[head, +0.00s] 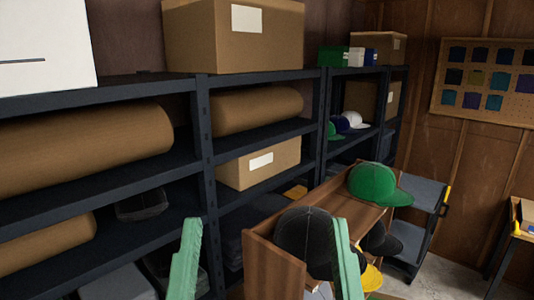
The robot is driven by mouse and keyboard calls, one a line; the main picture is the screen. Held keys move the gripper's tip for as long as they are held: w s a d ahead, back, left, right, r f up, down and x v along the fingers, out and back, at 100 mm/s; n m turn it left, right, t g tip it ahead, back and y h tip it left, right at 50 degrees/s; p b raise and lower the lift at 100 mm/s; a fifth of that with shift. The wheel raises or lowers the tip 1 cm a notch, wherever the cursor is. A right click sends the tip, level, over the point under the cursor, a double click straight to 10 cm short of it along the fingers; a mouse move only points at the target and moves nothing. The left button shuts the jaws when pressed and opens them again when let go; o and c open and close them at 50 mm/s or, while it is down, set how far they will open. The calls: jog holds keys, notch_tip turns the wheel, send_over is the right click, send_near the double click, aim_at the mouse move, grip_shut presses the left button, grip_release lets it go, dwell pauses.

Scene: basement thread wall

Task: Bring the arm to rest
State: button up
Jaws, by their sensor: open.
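My gripper (267,225) shows at the bottom of the head view as two upright pale green fingers set wide apart. It is open, with nothing held between the fingers. The rest of my arm is not visible. Between the fingers in the picture, a black cap (302,238) sits at the near end of a wooden rack (272,268). The right finger covers part of the cap's right side. I cannot tell the gap in depth between the fingers and the cap.
A green cap (372,184) lies on the rack's top. Dark shelving (206,140) with cardboard boxes (235,36) and brown rolls (85,145) fills the left and middle. A grey cart (412,232) stands behind the rack; a wooden table (524,228) is at right. Some floor (440,276) is clear.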

notch_tip(320, 180, up, 14)
jog(key=p, duration=1)
jog(key=shift+a, duration=0.1)
jog(key=shift+o, duration=0.5)
